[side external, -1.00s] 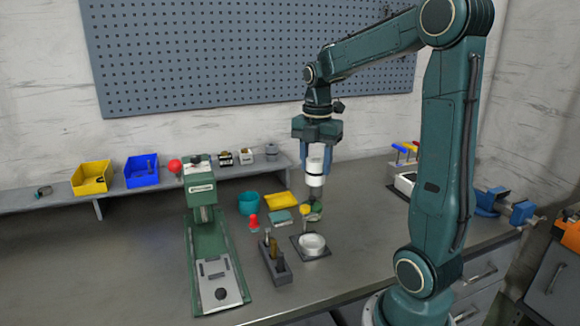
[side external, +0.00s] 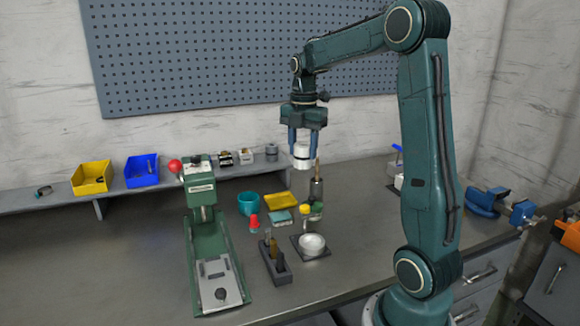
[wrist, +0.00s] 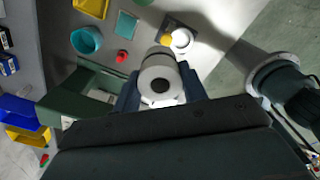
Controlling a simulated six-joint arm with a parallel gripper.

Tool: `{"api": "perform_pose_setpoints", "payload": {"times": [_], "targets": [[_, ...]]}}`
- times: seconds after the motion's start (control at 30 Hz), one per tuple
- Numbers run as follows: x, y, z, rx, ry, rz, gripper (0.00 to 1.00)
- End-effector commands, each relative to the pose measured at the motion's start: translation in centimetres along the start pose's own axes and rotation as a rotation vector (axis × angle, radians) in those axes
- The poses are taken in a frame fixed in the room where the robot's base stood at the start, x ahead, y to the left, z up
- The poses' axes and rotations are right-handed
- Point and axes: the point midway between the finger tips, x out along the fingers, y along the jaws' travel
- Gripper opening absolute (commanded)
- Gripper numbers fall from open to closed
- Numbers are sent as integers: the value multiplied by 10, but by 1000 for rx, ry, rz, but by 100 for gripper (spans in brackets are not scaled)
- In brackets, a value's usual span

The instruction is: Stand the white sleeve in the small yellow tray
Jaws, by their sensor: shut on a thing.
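The white sleeve (side external: 302,160) is between the two blue fingers of my gripper (side external: 302,147), which is shut on it. It hangs upright in the air, above the bench, and its lower end is clear of everything. In the wrist view the sleeve (wrist: 160,85) shows end-on with a dark round hole, between the fingers (wrist: 160,92). The small yellow tray (side external: 281,201) lies on the bench below and a little left of the sleeve. It also shows at the top edge of the wrist view (wrist: 92,7), partly cut off. It looks empty.
Near the tray are a teal cup (side external: 248,203), a teal block (side external: 281,216), a red-topped piece (side external: 254,222) and a grey cylinder (side external: 317,189). A white dish (side external: 312,244) and a dark tool holder (side external: 275,264) stand in front. A green press (side external: 203,215) is at left.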

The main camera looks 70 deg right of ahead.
Motion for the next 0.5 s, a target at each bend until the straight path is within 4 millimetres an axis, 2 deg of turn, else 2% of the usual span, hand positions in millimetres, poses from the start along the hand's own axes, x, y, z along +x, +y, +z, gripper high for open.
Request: {"api": "perform_pose_setpoints", "payload": {"times": [0.1,0.5], "targets": [[-3,20,15,7,0,0,17],[-4,77,60,25,-1,0,17]]}}
